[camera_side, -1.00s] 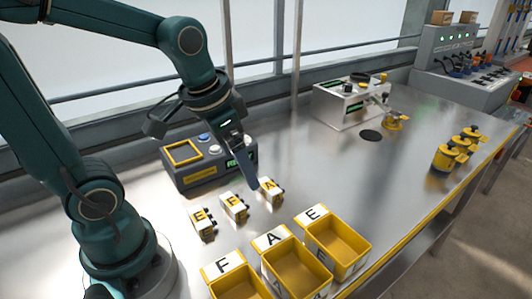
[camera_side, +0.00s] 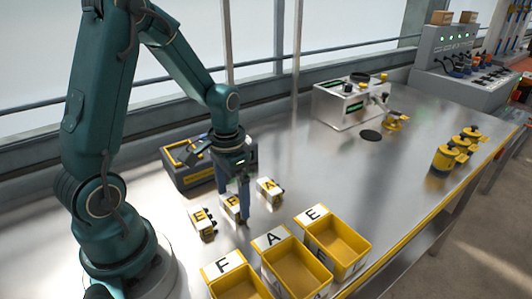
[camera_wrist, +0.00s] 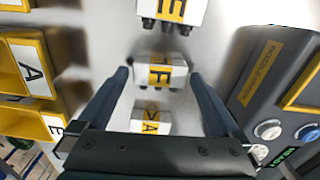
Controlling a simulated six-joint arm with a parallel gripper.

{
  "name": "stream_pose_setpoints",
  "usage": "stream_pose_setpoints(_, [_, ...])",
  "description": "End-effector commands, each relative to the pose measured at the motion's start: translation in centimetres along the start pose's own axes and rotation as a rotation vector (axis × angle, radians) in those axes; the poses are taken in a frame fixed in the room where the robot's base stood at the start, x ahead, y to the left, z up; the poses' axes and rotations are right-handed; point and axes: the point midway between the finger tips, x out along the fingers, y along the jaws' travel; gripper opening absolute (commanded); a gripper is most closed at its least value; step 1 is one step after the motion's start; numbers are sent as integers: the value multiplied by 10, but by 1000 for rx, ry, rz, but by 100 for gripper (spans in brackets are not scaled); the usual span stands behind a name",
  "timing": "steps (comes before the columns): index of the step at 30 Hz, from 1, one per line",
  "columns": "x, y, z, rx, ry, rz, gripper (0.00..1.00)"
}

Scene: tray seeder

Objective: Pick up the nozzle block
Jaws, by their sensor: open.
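Three white-and-yellow nozzle blocks with dark nozzles stand in a row on the metal bench. The left block (camera_side: 201,219) shows an E, and the right block (camera_side: 269,187) an A. The middle block (camera_side: 230,207), which reads F in the wrist view (camera_wrist: 160,72), is partly hidden by my gripper (camera_side: 236,203). My gripper is open, pointing down, its two dark fingers on either side of the middle block in the wrist view. I cannot tell whether either finger touches it. The E block (camera_wrist: 171,12) and A block (camera_wrist: 151,118) also show there.
Yellow bins labelled F (camera_side: 223,265), A (camera_side: 270,240) and E (camera_side: 313,217) stand along the front edge. A grey control box (camera_side: 184,170) sits behind the blocks. A white machine (camera_side: 345,103) is further back.

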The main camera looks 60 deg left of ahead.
Motion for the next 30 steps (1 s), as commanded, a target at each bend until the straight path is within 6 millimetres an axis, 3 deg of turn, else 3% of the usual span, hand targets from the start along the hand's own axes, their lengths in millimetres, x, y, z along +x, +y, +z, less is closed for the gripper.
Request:
stream_pose_setpoints(9, [4, 0, 0, 0, 1, 0, 100])
stream_pose_setpoints(10, [4, 0, 0, 0, 1, 0, 96])
stream_pose_setpoints(16, [4, 0, 0, 0, 1, -1, 20])
stream_pose_setpoints(30, [-6, 0, -1, 0, 6, -2, 19])
